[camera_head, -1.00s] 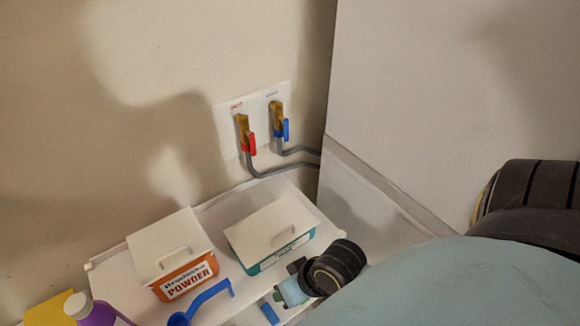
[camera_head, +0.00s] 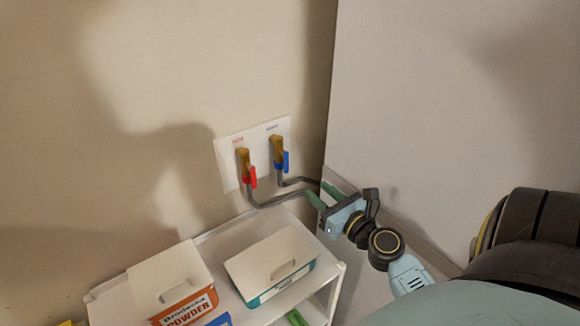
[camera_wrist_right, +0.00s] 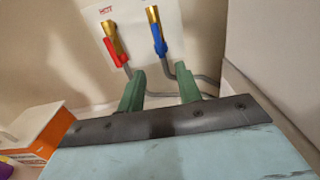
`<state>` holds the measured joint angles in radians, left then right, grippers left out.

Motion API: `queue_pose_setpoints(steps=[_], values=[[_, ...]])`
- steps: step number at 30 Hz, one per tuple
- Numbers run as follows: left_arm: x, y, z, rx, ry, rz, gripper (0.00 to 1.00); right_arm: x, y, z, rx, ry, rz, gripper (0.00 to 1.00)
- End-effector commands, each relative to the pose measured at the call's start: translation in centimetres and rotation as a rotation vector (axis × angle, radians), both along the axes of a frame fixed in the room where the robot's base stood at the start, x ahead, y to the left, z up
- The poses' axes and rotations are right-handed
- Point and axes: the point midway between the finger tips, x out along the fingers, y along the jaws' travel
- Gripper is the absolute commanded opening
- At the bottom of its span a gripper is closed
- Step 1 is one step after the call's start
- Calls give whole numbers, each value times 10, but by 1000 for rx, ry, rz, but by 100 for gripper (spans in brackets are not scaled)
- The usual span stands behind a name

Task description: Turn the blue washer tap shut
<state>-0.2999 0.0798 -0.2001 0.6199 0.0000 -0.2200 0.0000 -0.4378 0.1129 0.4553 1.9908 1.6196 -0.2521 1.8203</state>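The blue washer tap (camera_head: 286,161) sits on the right of a white wall plate, with a brass body and a blue lever lying along its pipe. It also shows in the right wrist view (camera_wrist_right: 158,38). The red tap (camera_head: 252,176) is just left of it. My right gripper (camera_head: 322,193) is below and right of the blue tap, apart from it. Its two green fingers are spread with nothing between them in the right wrist view (camera_wrist_right: 160,82), pointing up towards the taps. My left gripper is not in view.
Grey hoses (camera_head: 270,201) run from both taps to the right, close by my right fingers. Below stands a white shelf (camera_head: 222,232) with an orange powder box (camera_head: 188,306) and a teal box (camera_head: 283,287). A large pale panel (camera_head: 440,110) bounds the right side.

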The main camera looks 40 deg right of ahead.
Motion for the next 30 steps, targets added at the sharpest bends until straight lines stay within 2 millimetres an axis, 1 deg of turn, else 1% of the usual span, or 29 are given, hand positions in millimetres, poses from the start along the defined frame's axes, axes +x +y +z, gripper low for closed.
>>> queue_pose_setpoints(steps=[2, 6, 12, 15, 18, 21, 24, 30], values=[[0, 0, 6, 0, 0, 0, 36, 13, -1, 3, -2, -3, 3, 35], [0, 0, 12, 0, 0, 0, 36, 41, -4, 4, -4, -3, 4, 35], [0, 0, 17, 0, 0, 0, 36, 82, -8, 3, -6, -1, 5, 35], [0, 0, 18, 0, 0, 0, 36, 98, -10, 2, -8, -1, 5, 35], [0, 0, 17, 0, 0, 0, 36, 111, -11, 1, -7, 1, 4, 35], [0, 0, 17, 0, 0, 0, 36, 119, -12, 1, -8, 1, 4, 35], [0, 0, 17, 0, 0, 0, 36, 123, -12, 1, -8, 2, 5, 35], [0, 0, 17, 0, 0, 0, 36, 124, -12, 1, -9, 2, 5, 35]])
